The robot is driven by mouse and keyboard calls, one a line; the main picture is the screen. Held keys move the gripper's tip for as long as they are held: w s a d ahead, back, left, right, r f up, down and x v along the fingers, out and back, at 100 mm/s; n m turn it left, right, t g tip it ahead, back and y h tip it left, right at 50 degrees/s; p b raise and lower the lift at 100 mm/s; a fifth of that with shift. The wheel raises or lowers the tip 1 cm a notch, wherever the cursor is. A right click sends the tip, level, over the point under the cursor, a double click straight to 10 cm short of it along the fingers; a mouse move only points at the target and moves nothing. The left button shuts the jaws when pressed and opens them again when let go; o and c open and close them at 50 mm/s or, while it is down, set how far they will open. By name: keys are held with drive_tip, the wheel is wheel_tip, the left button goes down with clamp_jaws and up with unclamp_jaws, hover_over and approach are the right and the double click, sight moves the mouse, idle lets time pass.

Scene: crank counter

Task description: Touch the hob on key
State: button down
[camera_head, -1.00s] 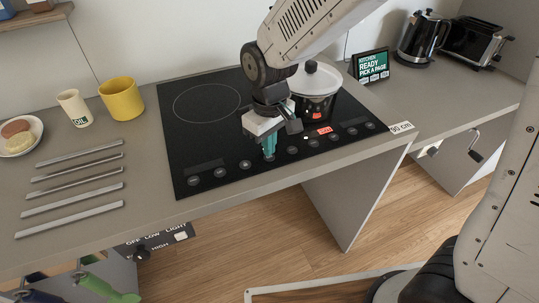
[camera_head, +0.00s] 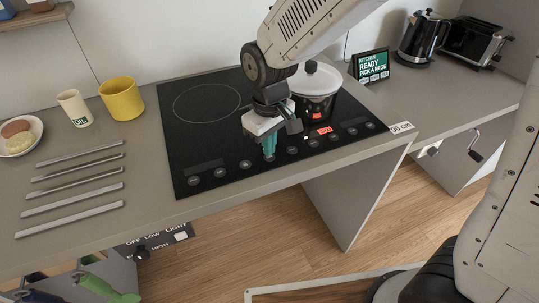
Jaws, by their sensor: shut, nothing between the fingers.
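The black glass hob (camera_head: 200,145) is set in the grey counter, with a row of round touch keys along its front edge. The key labels are too small to read. My gripper (camera_head: 269,156) is shut and empty, pointing down over the middle of the key row. Its teal fingertips hide the hob surface right behind them. I cannot tell whether the tips touch the glass. A lit red display (camera_head: 325,131) shows on the hob to the right of my gripper, and a small red light shows by the pot. A dark pot with a white lid (camera_head: 316,80) stands on the hob behind my gripper.
A yellow mug (camera_head: 122,99), an OIL cup (camera_head: 74,108) and several metal bars (camera_head: 75,177) are on the counter at left. A screen (camera_head: 373,66), a kettle (camera_head: 423,38) and a toaster (camera_head: 472,40) stand at right. A knob panel (camera_head: 150,243) is below the counter.

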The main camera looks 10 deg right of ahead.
drive_tip(key=shift+f, duration=0.7)
drive_tip(key=shift+r, duration=2.55)
drive_tip(key=s+d, duration=0.1)
drive_tip(key=s+d+g, duration=0.1)
drive_tip(key=s, duration=0.1)
drive_tip(key=shift+s+m+h, duration=0.15)
drive_tip(key=shift+m+h, duration=0.15)
drive_tip(key=shift+m, duration=0.1)
drive_tip(key=s+d+r+m+t, duration=0.1)
drive_tip(key=s+d+r+m, duration=0.2)
drive_tip(key=s+d+r, duration=0.2)
drive_tip(key=s+d+r+m+t, duration=0.1)
drive_tip(key=s+d+r+m, duration=0.3)
drive_tip(key=s+d, duration=0.7)
drive_tip(key=shift+s+d+r, duration=0.15)
drive_tip(key=shift+d+r, duration=1)
drive_tip(key=shift+d, duration=0.25)
